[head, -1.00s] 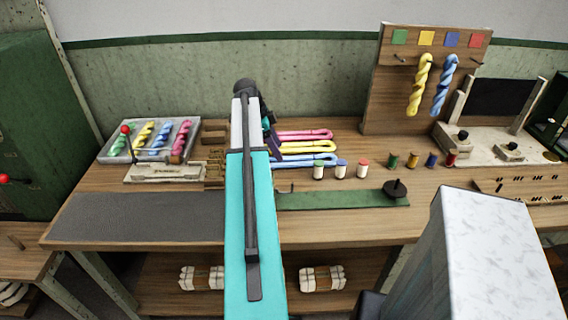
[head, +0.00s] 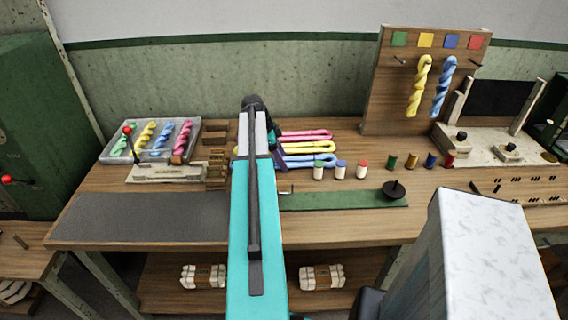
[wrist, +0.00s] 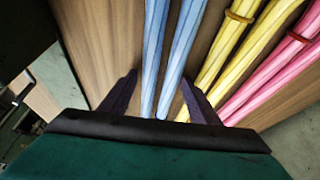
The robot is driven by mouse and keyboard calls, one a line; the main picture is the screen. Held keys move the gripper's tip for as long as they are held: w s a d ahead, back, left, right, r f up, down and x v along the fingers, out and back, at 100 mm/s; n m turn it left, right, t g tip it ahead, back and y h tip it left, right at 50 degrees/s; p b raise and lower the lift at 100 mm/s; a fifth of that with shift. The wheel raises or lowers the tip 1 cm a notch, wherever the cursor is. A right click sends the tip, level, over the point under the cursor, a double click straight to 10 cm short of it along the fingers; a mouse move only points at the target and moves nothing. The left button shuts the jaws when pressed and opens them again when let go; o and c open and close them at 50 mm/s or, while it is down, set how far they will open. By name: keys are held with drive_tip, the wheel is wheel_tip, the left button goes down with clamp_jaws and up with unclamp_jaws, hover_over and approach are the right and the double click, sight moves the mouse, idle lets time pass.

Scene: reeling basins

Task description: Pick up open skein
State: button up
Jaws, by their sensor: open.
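Three open skeins lie side by side on the bench, a pink one (head: 308,135), a yellow one (head: 312,149) and a blue one (head: 318,160) nearest me. My gripper (head: 280,160) is at the left ends of the skeins, mostly hidden by my arm. In the wrist view my gripper (wrist: 158,80) is open, its two dark fingers on either side of the blue skein (wrist: 153,50). I cannot tell how high the fingers are above the bench.
A green strip (head: 340,198) with a dark disc (head: 394,191) lies in front. A tray (head: 107,157) of twisted skeins is at left. Twisted skeins (head: 420,85) hang on a board (head: 375,95). The grey mat (head: 140,217) is clear.

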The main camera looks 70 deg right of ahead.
idle(0.4)
drive_tip(key=c, duration=0.9)
drive_tip(key=shift+o, duration=0.2)
drive_tip(key=shift+r, duration=0.2)
wheel_tip(320, 180, up, 10)
drive_tip(key=b, duration=0.2)
drive_tip(key=shift+f, duration=0.2)
